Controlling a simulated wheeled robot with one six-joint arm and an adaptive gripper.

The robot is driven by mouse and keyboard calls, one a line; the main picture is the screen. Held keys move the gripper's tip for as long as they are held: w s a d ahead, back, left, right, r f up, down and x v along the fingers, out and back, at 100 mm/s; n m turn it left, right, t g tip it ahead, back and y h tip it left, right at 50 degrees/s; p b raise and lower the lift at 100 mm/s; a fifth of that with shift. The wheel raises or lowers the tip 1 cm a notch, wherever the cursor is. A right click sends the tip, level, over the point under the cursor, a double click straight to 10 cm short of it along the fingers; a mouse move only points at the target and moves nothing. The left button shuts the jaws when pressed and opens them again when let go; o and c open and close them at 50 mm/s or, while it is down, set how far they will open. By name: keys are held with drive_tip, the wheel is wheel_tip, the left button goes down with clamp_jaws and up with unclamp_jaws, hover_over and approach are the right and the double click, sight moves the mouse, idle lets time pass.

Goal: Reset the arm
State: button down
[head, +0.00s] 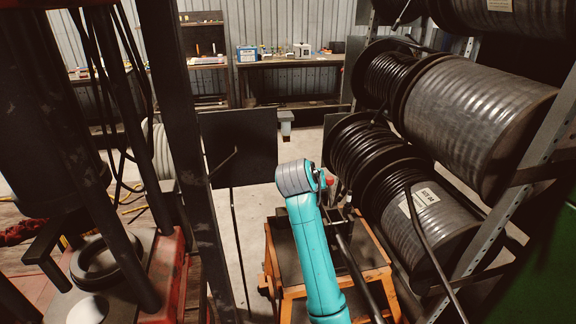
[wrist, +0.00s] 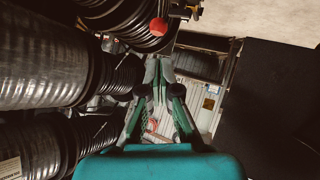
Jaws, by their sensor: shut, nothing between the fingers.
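My teal arm (head: 314,255) rises from the bottom of the head view to a grey-capped joint, in front of an orange-framed stand. My gripper (wrist: 158,72) shows in the wrist view with its green fingers brought together at the tips and nothing between them. In the head view the gripper cannot be made out behind the arm joint. A red knob (wrist: 158,27) lies beyond the fingertips in the wrist view, apart from them in the picture. A red knob (head: 330,182) also shows just right of the arm joint in the head view.
Large hose reels (head: 470,105) fill a rack on the right, close to the arm. A dark machine with posts (head: 180,130) stands on the left. A dark panel (head: 240,148) stands behind the arm. A workbench (head: 290,62) is at the back, with open floor before it.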

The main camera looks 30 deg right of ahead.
drive_tip(key=shift+f, duration=0.1)
drive_tip(key=s+a+f+n+t+y, duration=0.1)
drive_tip(key=s+a+f+n, duration=0.1)
drive_tip(key=s+a+f, duration=0.45)
drive_tip(key=s+a+f+n+t+y, duration=0.15)
drive_tip(key=s+f, duration=0.25)
drive_tip(key=f, duration=0.5)
drive_tip(key=s+a+f+n+t+y, duration=0.1)
drive_tip(key=s+a+f, duration=0.2)
drive_tip(key=s+f, duration=0.3)
drive_tip(key=s+a+f+n+t+y, duration=0.1)
drive_tip(key=s+a+f, duration=0.2)
drive_tip(key=s, duration=0.4)
drive_tip(key=s+a+f+n+t+y, duration=0.1)
drive_tip(key=s+a+f+y, duration=0.1)
drive_tip(key=s+a, duration=0.35)
drive_tip(key=s+a+r+t+y, duration=0.1)
drive_tip(key=s+r, duration=0.5)
drive_tip(key=s, duration=0.7)
drive_tip(key=s+a+r+t+y, duration=0.1)
drive_tip(key=s+r, duration=0.5)
drive_tip(key=s, duration=0.6)
drive_tip(key=shift+s+a+m, duration=0.35)
drive_tip(key=shift+a, duration=0.25)
